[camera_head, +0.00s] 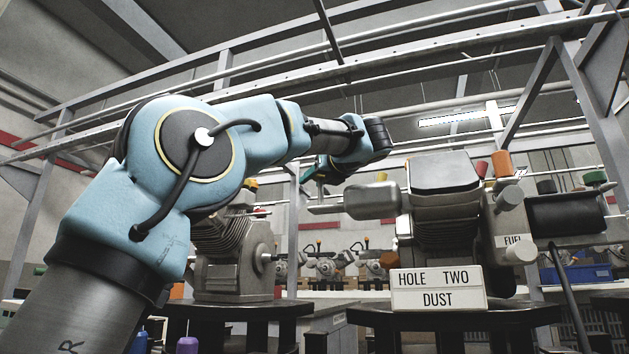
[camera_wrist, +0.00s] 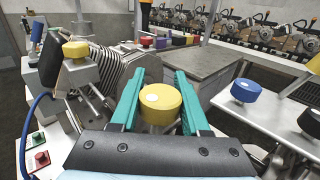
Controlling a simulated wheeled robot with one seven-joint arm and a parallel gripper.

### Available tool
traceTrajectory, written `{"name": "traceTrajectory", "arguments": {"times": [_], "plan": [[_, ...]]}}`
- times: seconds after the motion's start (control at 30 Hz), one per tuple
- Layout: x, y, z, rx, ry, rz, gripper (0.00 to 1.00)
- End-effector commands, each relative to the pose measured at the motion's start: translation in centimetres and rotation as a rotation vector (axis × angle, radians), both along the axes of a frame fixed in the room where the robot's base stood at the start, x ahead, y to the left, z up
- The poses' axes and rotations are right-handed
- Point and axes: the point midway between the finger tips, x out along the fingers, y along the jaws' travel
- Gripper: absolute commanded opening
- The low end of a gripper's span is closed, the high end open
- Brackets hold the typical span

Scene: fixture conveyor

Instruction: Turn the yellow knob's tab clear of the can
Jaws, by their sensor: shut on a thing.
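My gripper (camera_wrist: 163,76) has teal fingers on both sides of a round yellow knob (camera_wrist: 160,103) in the wrist view and is shut on it. The knob has a pale spot on its top. Its tab cannot be made out. In the head view my gripper (camera_head: 322,172) is small and partly hidden behind my wrist, and the held knob cannot be made out. A silver rounded can-like part (camera_head: 372,201) sits on the engine at the right, close to my gripper. I cannot tell whether this is the can.
A second yellow knob (camera_wrist: 76,49) tops the finned machine (camera_wrist: 115,80) at the left. A blue knob (camera_wrist: 246,90) stands on the white bench at the right. A grey cabinet (camera_wrist: 195,65) stands ahead.

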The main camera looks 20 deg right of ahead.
Motion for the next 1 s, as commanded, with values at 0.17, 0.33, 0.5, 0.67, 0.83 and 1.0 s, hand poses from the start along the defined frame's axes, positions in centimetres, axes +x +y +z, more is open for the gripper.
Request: {"name": "traceTrajectory", "arguments": {"times": [0.17, 0.33, 0.5, 0.67, 0.83, 1.0], "plan": [[-0.2, 0.0, 0.4, -0.003, -0.006, -0.005, 0.63], [-0.1, 0.0, 0.3, -0.002, -0.004, -0.003, 0.76], [-0.1, 0.0, 0.2, -0.001, -0.003, -0.003, 0.76], [-1.1, -0.1, 0.2, -0.001, -0.003, -0.003, 0.76], [-4.2, -0.3, 0.2, -0.002, -0.004, -0.006, 0.76], [-7.5, -0.4, 0.3, -0.002, -0.004, -0.006, 0.76]]}}
